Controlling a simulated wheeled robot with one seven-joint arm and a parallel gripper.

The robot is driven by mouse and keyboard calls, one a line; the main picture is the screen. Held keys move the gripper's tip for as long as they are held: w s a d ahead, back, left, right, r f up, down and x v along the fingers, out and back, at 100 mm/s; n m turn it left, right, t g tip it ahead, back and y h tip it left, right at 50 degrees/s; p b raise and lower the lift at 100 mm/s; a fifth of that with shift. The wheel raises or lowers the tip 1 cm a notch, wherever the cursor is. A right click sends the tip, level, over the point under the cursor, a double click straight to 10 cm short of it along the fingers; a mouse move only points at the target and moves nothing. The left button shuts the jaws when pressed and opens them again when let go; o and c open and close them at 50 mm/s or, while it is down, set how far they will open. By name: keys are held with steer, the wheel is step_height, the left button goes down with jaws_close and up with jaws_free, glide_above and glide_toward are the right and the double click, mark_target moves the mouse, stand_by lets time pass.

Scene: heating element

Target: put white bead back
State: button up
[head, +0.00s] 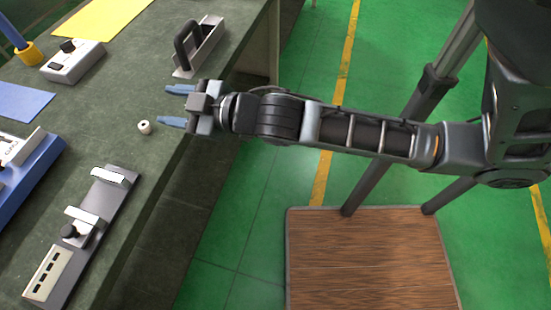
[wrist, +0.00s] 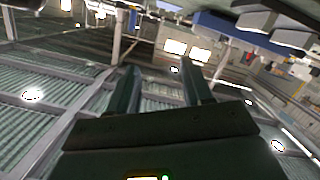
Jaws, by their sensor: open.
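A small white bead (head: 144,127) with a dark hole lies on the dark workbench (head: 110,135), near its right edge. My gripper (head: 170,105) reaches in over that edge from the right. Its two blue fingers are apart with nothing between them. The bead is just left of the lower fingertip in the head view and looks apart from it. The gripper also shows in the wrist view (wrist: 160,78), empty; I cannot make out the bead there for sure.
A metal fixture (head: 84,235) with a slotted white block lies front left on the bench. A black-handled metal tray (head: 205,48) stands behind my gripper. A switch box (head: 73,62), blue sheet (head: 22,102) and yellow sheet (head: 102,16) lie farther off. The bench around the bead is clear.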

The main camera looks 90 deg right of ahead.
steer(key=s+a+r+m+y, duration=0.1)
steer(key=s+a+y, duration=0.4)
steer(key=s+a, duration=1.2)
steer(key=shift+s+m, duration=0.3)
steer(key=shift+s, duration=0.4)
